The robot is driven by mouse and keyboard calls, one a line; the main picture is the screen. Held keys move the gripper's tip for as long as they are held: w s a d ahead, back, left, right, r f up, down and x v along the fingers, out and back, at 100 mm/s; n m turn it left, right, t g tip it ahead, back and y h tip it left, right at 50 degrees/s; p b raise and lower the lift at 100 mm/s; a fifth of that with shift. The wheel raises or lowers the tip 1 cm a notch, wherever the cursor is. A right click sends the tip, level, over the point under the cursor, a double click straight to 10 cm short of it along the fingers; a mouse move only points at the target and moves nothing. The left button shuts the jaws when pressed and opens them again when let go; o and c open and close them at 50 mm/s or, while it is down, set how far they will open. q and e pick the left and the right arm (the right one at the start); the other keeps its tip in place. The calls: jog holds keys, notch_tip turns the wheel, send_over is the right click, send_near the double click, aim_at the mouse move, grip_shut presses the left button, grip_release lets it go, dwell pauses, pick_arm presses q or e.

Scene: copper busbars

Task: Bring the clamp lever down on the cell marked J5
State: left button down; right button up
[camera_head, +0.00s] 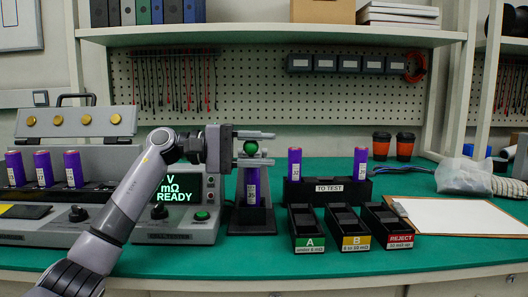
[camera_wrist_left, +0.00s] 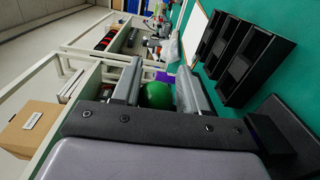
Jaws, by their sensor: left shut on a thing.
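My left gripper (camera_head: 266,148) is level above the black test stand (camera_head: 251,221), in the middle of the head view. Its two fingers are shut on a round green knob (camera_head: 250,148), the clamp lever's handle. In the left wrist view the green knob (camera_wrist_left: 156,95) sits between the fingers (camera_wrist_left: 157,88). The lever's arm is mostly hidden by the gripper. A purple cell (camera_head: 252,187) stands upright in the stand, below the knob. Its label is too small to read as J5. My right gripper is not in view.
The meter (camera_head: 178,211) reading "READY" stands left of the stand. Purple cells stand in the TO TEST rack (camera_head: 327,191) at right. Black bins A (camera_head: 308,244), B (camera_head: 355,244) and REJECT (camera_head: 400,241) stand in front of it. Three cells (camera_head: 43,169) stand at far left.

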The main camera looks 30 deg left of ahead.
pick_arm(q)
jog(key=shift+a+f+b, duration=0.1)
jog(key=shift+f+b, duration=0.25)
jog(key=shift+f, duration=0.45)
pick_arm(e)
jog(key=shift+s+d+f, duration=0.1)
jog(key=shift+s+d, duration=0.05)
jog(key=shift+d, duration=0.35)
pick_arm(q)
jog(key=shift+f, duration=0.25)
jog(key=shift+c, duration=2.3)
grip_release()
jog(key=shift+w+f, duration=0.1)
jog(key=shift+r, duration=0.2)
jog(key=v, duration=0.7)
jog(key=shift+p, duration=0.4)
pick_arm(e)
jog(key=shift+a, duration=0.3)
